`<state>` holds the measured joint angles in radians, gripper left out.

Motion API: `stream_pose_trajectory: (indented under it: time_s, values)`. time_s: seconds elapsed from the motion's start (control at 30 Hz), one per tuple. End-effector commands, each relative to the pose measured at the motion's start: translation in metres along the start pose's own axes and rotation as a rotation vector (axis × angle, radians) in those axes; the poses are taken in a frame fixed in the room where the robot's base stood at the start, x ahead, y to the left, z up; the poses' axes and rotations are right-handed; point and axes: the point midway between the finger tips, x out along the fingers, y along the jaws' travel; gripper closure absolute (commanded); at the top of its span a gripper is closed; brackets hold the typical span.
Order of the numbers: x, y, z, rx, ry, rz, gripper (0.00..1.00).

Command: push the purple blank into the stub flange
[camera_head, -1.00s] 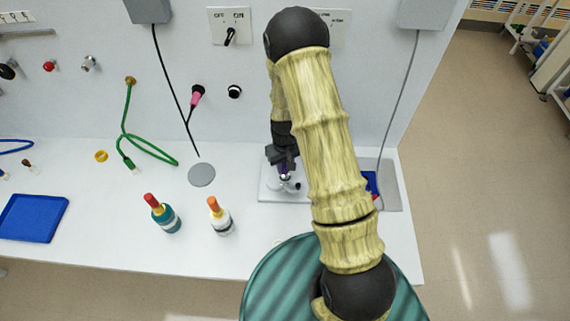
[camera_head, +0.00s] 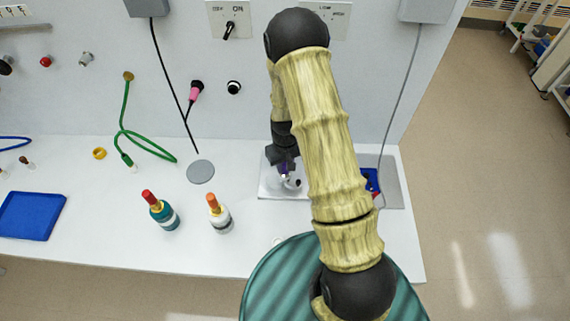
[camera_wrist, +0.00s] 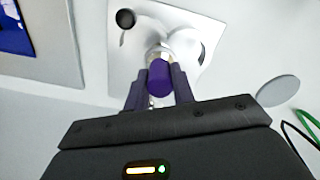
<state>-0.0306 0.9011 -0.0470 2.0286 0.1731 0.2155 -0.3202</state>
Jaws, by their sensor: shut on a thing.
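The purple blank (camera_wrist: 160,78) is between the two dark fingers of my gripper (camera_wrist: 158,88), which is shut on it. In the wrist view the blank's far end lies at a shiny metal stub flange (camera_wrist: 160,52) on a white plate. I cannot tell whether the blank is inside the flange or only in front of it. In the head view my gripper (camera_head: 285,163) is low over the white plate, with a bit of purple showing below it. My own arm hides part of the plate there.
The white plate (camera_head: 268,187) also carries a round white part and a black round part. A grey disc (camera_head: 201,172) and two bottles (camera_head: 163,214) (camera_head: 219,218) stand left of it. A blue tray (camera_head: 30,216) is far left. A grey panel (camera_head: 392,185) lies at right.

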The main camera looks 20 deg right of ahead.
Motion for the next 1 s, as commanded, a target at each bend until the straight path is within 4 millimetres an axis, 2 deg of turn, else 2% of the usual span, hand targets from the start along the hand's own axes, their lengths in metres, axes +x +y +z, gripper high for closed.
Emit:
stream_pose_trajectory:
  time_s: [0.03, 0.07, 0.17, 0.2, 0.47, 0.63, 0.77, 1.0]
  values:
    - [0.002, 0.0, 0.0, 0.0, 0.0, 0.0, 1.0]
    - [0.002, 0.0, 0.0, 0.0, 0.0, 0.0, 0.72]
    - [0.001, 0.0, 0.0, 0.0, 0.0, 0.0, 0.52]
    - [0.001, 0.0, 0.0, 0.0, 0.0, 0.0, 0.5]
    - [0.001, 0.0, 0.0, 0.0, 0.0, 0.0, 0.5]
    - [-0.006, 0.0, 0.0, 0.0, 0.001, 0.0, 0.5]
    - [-0.019, 0.0, -0.001, -0.001, 0.003, 0.001, 0.5]
    - [-0.055, 0.0, -0.001, -0.001, 0.004, 0.001, 0.5]
